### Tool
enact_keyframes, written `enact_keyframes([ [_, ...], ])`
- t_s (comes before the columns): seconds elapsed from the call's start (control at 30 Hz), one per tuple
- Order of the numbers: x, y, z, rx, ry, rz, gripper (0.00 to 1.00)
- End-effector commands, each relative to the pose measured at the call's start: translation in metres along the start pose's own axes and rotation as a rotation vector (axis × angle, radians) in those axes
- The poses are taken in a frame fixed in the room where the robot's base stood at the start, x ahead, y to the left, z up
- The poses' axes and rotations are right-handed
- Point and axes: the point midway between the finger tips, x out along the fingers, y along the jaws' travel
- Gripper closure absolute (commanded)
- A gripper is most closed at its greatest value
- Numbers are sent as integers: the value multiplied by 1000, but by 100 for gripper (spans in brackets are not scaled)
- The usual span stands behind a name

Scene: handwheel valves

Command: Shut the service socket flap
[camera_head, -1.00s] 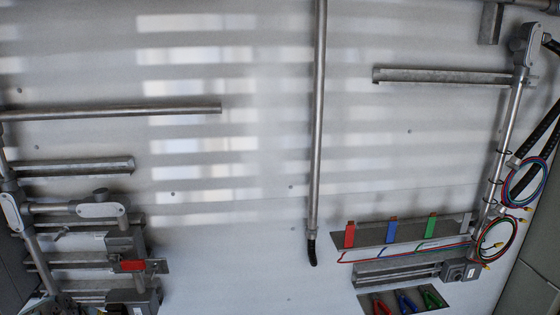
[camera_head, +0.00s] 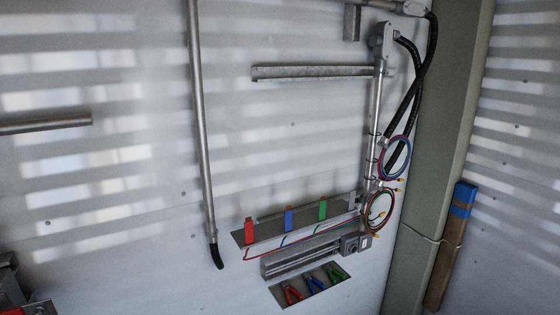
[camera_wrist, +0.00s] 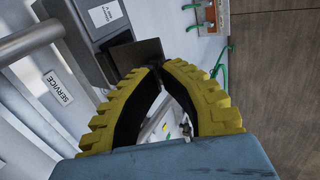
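In the wrist view, my gripper (camera_wrist: 160,68) has two curved yellow-ribbed fingers whose tips meet, with no object visible in the gap behind them. A dark, flat flap (camera_wrist: 137,56) stands out beside a grey box (camera_wrist: 92,50), just beyond the fingertips. The tips overlap the flap's lower right corner in the picture; I cannot tell whether they touch it. A white label (camera_wrist: 58,87) reading SERVICE is on the wall left of the fingers. The flap's hinge and the socket opening are not clear. My gripper is outside the head view.
A metal pipe (camera_wrist: 30,42) runs left of the box in the wrist view. Green wire (camera_wrist: 222,62) hangs at the right. The head view shows a vertical pipe (camera_head: 200,130), cable coils (camera_head: 380,210), coloured-handled tools (camera_head: 312,285) and a corner post (camera_head: 435,150).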

Motion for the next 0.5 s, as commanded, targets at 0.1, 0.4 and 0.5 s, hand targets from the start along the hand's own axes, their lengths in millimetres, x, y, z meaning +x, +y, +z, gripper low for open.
enact_keyframes([
  [0.1, 0, 0, 0, 0, 0, 0, 100],
  [0.4, 2, 0, 0, 0, 0, 0, 100],
  [0.5, 4, 0, 0, 0, 0, 1, 100],
])
